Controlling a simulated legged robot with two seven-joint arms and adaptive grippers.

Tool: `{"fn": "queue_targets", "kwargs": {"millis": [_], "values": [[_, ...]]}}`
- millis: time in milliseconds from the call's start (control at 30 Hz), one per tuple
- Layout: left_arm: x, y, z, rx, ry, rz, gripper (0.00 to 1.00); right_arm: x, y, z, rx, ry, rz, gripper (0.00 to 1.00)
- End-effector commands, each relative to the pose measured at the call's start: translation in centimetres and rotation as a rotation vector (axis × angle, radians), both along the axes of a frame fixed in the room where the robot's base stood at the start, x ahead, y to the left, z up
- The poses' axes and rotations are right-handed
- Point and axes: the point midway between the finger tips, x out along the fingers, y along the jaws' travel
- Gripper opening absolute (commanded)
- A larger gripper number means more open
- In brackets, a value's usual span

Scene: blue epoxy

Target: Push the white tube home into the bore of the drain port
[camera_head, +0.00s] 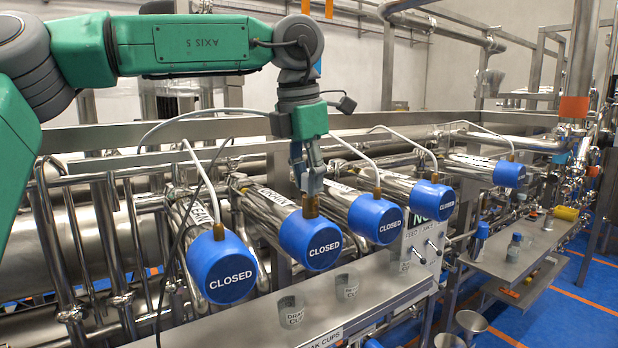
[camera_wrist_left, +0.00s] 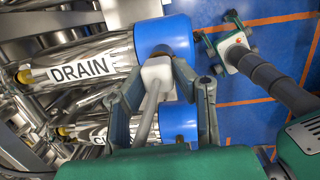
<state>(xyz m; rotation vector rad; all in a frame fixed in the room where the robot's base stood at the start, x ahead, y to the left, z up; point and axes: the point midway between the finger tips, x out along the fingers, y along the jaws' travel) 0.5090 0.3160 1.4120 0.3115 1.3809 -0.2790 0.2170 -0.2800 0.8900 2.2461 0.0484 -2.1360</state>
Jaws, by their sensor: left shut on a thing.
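The drain port is the cylinder labelled DRAIN (camera_wrist_left: 82,68) with a blue cap (camera_head: 310,240) reading CLOSED. A brass fitting (camera_head: 310,206) stands on top of this cap. My left gripper (camera_head: 308,188) points down, right above the fitting. In the left wrist view, its fingers are shut around the white tube (camera_wrist_left: 149,115), with a pale block (camera_wrist_left: 157,70) at the tube's far end, against the blue cap. The tube's tip and the bore are hidden, so I cannot tell how deep the tube sits.
Neighbouring blue caps (camera_head: 222,266) (camera_head: 375,219) stand close on both sides, with white tubes at their brass fittings. Clear cups (camera_head: 290,311) stand on the steel shelf (camera_head: 240,332) below. A side table (camera_head: 510,262) stands at right.

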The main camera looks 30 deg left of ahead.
Motion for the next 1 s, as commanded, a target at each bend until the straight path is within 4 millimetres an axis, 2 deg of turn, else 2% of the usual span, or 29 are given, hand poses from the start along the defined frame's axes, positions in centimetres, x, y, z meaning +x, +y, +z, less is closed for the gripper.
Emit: {"fn": "queue_targets", "kwargs": {"millis": [67, 100, 167, 567, 833, 1000], "values": [[0.0, 0.0, -0.3, 0.001, 0.003, 0.000, 0.00, 0.0, 0.0, -0.1, 0.000, 0.000, 0.000, 0.40], [0.0, 0.0, -0.4, 0.001, 0.003, 0.000, 0.26, 0.0, 0.0, -0.1, 0.000, 0.000, 0.000, 0.40], [0.0, 0.0, -0.3, 0.001, 0.002, 0.000, 0.47, 0.0, 0.0, -0.1, 0.000, 0.000, 0.000, 0.40], [-0.1, 0.0, 0.1, 0.000, 0.001, 0.000, 0.47, 0.0, 0.0, 0.1, 0.000, 0.000, 0.000, 0.40], [-0.5, 0.0, 2.5, 0.001, 0.001, -0.001, 0.47, 0.0, 0.0, 1.3, 0.000, 0.000, 0.000, 0.40], [-0.7, 0.1, 4.0, 0.001, 0.000, 0.000, 0.47, 0.0, 0.0, 1.0, 0.000, 0.000, 0.000, 0.40]]}}
